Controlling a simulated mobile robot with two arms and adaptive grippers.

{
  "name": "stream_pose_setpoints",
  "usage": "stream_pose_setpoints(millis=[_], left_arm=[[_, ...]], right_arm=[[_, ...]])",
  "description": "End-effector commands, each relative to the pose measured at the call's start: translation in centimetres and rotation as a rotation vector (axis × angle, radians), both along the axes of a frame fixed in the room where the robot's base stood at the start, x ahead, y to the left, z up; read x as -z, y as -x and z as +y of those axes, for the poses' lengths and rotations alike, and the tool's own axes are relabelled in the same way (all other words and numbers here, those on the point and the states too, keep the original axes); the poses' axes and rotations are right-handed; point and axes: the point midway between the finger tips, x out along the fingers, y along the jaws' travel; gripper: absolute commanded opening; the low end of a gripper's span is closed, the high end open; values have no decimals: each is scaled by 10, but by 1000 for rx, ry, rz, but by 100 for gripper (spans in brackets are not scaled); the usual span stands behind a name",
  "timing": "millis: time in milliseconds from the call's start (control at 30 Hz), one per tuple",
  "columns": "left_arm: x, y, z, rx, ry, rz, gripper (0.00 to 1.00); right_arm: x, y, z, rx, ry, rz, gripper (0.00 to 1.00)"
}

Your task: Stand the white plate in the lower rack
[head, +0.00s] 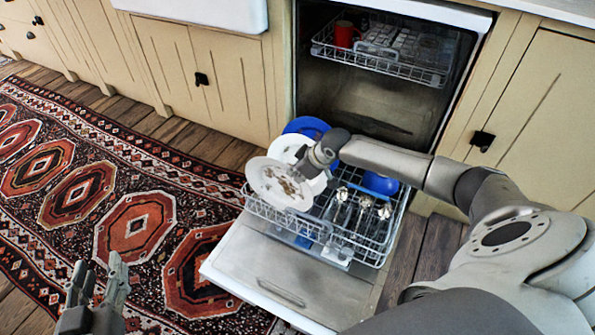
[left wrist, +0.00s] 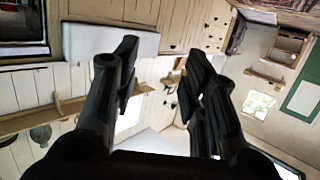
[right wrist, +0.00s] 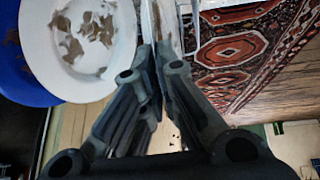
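A white plate (head: 268,182) with brown food stains stands tilted over the left part of the pulled-out lower rack (head: 262,212). My right gripper (head: 305,168) is shut on its rim. In the right wrist view the held plate (right wrist: 151,22) is edge-on between the fingertips (right wrist: 160,60). Whether its lower edge sits between tines is hidden. My left gripper (head: 100,275) is open and empty above the rug; its fingers (left wrist: 155,75) are apart in the left wrist view.
A second stained white plate (right wrist: 45,45) and a blue plate (head: 303,125) stand behind the held one. A blue bowl (head: 380,184) and several glass-like items (head: 342,194) are to the right. The open door (head: 275,275) is clear. The upper rack holds a red mug (head: 345,34).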

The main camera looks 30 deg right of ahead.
Motion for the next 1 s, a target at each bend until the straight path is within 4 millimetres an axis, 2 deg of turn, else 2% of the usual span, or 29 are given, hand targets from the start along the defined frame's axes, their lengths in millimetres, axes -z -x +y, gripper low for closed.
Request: stream_pose_setpoints(millis=[400, 900, 1000], left_arm=[[-33, -7, -7, 12, 45, -177, 40], [-41, -8, -8, 14, 54, -215, 40], [-41, -8, -8, 14, 54, -215, 40]], right_arm=[[15, -2, 0, 0, -1, -5, 0], [18, -2, 0, 0, -1, -5, 0], [18, -1, 0, 0, -1, -5, 14]])
